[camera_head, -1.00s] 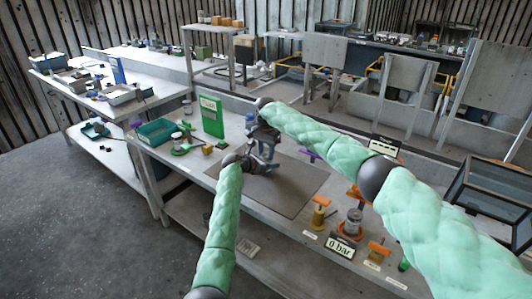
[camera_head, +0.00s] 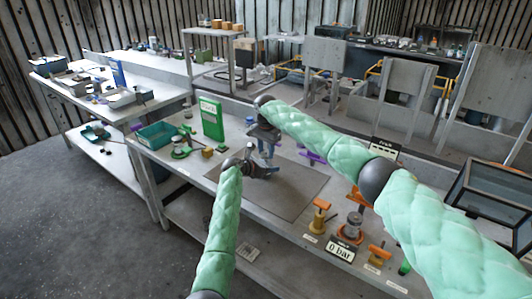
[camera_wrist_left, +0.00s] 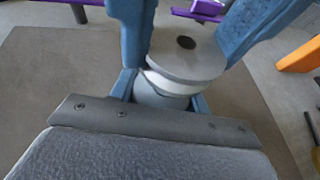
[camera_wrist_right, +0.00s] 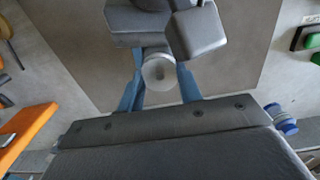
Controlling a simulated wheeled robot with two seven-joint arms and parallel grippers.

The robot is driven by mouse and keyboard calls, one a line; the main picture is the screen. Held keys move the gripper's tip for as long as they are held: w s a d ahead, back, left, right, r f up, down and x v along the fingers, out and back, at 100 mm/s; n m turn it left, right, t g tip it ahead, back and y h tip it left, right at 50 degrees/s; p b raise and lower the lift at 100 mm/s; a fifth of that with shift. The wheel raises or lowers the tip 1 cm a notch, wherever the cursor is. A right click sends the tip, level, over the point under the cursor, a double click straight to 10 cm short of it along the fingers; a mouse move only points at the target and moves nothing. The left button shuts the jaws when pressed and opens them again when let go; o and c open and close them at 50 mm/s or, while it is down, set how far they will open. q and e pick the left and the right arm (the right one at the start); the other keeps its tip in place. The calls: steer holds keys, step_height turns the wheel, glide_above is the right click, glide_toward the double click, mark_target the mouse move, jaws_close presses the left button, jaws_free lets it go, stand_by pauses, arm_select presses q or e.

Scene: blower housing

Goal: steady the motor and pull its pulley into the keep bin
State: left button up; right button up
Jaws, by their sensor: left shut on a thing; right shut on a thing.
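My left gripper (camera_head: 274,170) is low over the mat and shut on the motor (camera_wrist_left: 185,65), a grey round body with a white band and a dark hole in its top face. The motor sits between the blue fingers in the left wrist view. My right gripper (camera_head: 268,153) is just above and behind the left one, pointing down. It is shut on a small light-grey round part (camera_wrist_right: 159,72), seemingly the pulley, in the right wrist view. The fingers mostly hide both parts in the head view. A teal open bin (camera_head: 157,134) stands at the bench's left end; I cannot read a keep label.
A green upright panel (camera_head: 212,118) stands behind the left gripper. Orange-handled fixtures (camera_head: 318,212) and a "0 bar" sign (camera_head: 341,250) are at the bench's front right. A purple piece (camera_head: 312,157) lies right of the grippers. The grey mat (camera_head: 290,200) has free room.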

steer(key=shift+r, duration=2.05)
arm_select(q)
steer(key=o, duration=1.4)
steer(key=shift+o, duration=0.2)
steer(key=shift+a, duration=0.1)
